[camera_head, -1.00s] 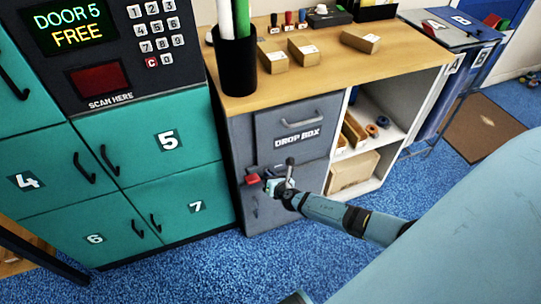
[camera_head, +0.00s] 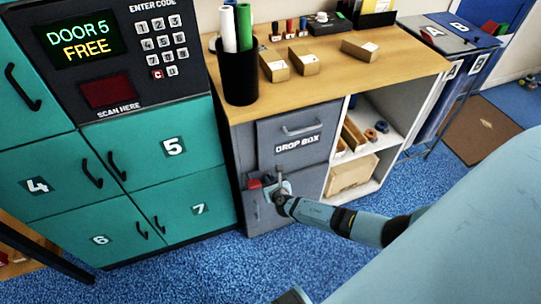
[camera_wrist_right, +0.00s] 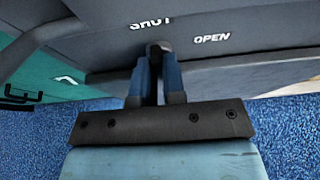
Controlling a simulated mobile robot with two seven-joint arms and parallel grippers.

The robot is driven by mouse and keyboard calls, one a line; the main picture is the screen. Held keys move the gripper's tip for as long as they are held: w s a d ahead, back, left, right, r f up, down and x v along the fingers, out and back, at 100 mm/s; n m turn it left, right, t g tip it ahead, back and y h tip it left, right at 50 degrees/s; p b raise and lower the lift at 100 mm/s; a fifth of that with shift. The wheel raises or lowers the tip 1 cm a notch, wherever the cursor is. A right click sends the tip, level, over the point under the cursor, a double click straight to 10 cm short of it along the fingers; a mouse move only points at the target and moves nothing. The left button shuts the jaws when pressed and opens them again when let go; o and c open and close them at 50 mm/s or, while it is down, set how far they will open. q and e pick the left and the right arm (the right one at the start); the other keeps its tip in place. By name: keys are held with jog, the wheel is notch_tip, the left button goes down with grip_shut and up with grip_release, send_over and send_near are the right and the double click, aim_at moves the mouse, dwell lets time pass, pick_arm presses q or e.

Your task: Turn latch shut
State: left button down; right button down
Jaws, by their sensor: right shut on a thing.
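The latch (camera_wrist_right: 158,46) is on the front of the grey drop box cabinet (camera_head: 315,180), below the drawer labelled DROP BOX. In the right wrist view the words SHUT and OPEN are printed on the grey panel, and the latch's grey end shows between my fingertips beneath SHUT. My right gripper (camera_wrist_right: 158,75) is shut on the latch; it also shows in the head view (camera_head: 279,187), against the cabinet front. The gripper hides most of the latch. My left gripper is not in view.
A red block-like part (camera_head: 254,183) sits on the cabinet front, left of my gripper. Teal lockers (camera_head: 190,190) stand to the left. The wooden counter (camera_head: 330,80) above holds small cartons and a black cup (camera_head: 240,78). Blue carpet lies in front.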

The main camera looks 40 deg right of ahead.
jog(key=c, duration=1.2)
grip_release()
